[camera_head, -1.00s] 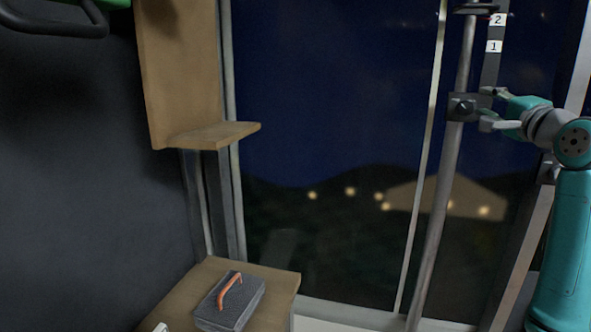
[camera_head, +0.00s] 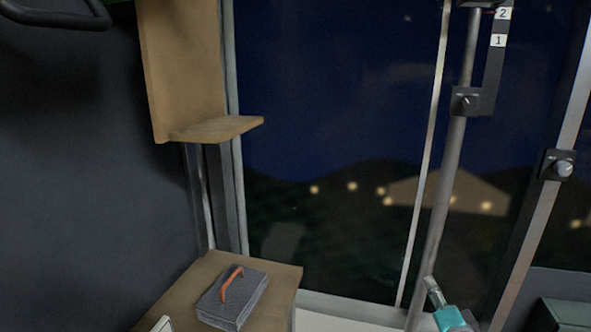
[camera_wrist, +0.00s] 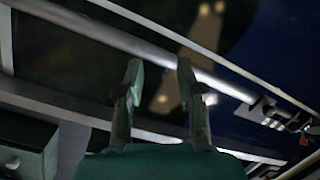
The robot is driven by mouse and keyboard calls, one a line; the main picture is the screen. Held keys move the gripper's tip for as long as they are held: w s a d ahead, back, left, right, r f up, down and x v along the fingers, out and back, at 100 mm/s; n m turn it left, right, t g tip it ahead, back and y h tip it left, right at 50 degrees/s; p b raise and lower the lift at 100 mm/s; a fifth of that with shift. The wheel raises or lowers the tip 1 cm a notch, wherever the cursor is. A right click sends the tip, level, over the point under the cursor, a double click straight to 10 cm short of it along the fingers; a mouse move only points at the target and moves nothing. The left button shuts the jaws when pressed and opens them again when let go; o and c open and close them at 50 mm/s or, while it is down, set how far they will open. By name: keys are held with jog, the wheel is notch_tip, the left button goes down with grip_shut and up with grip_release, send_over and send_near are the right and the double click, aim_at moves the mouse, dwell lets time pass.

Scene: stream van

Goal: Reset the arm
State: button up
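My gripper (camera_wrist: 159,78) shows in the wrist view with its two fingers apart and nothing between them. In the head view my gripper (camera_head: 432,284) is low at the right, just in front of the foot of the grey pole (camera_head: 446,170). Only a grey finger part and a teal piece show there. The rest of the arm is below the picture edge.
A black knob box (camera_head: 466,101) sits on the pole beside a strip numbered 1 and 2. Another knob (camera_head: 562,168) is on the right window frame. A dark block with an orange handle (camera_head: 231,300) lies on a wooden bench (camera_head: 276,284). A wooden shelf (camera_head: 217,129) hangs above it.

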jog(key=s+a+f+n+g, duration=0.1)
jog(key=s+a+f+n, duration=0.15)
jog(key=s+f, duration=0.5)
jog(key=s+a+f+n, duration=0.1)
jog(key=s+a+f, duration=0.35)
jog(key=s, duration=0.55)
jog(key=s+a+f+n+g, duration=0.1)
jog(key=s+a+f+n, duration=0.1)
jog(key=s+f, duration=0.55)
jog(key=s+a+r+n, duration=0.1)
jog(key=s+r+n, duration=0.1)
jog(key=s, duration=0.7)
jog(key=s+a+r+n, duration=0.2)
jog(key=s+n, duration=0.1)
jog(key=s, duration=0.6)
jog(key=s+a+r+n+g+y, duration=0.1)
jog(key=s+n, duration=0.1)
jog(key=s, duration=0.6)
jog(key=shift+s+a+r+n, duration=0.3)
jog(key=shift+s+r+n, duration=0.05)
jog(key=shift+s+r, duration=0.05)
